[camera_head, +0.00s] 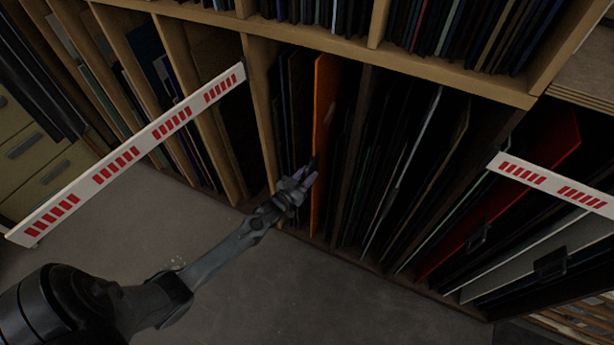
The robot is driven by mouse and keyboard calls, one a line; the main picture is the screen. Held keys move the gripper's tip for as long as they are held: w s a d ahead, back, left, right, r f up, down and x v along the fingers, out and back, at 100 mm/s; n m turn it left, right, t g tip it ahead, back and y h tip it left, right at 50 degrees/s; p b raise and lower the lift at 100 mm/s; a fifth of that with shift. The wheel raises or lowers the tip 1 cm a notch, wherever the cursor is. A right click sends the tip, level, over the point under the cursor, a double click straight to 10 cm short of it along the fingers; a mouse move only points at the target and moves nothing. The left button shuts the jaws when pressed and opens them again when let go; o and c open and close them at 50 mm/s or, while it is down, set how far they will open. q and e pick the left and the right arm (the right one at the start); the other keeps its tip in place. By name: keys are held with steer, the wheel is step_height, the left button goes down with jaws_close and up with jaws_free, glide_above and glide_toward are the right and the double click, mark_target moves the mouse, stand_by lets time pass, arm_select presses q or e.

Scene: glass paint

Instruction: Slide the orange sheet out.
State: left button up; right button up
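The orange sheet (323,110) stands upright on edge in the lower rack, in the compartment right of a wooden divider, with dark sheets on both sides. My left arm comes in from the lower left. My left gripper (305,178) is at the front edge of the orange sheet, at about its mid-height. Its fingers are small and dark here, and I cannot tell whether they are closed on the sheet or only beside it. My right gripper is not in view.
Two white barriers with red marks stand in front of the rack, one at left (130,152) and one at right (555,183). A red sheet (545,155) leans at the right. The grey floor (290,290) before the rack is clear.

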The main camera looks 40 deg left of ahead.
arm_select(q)
steer(key=shift+c, duration=0.3)
jaws_close()
steer(key=shift+d, duration=0.1)
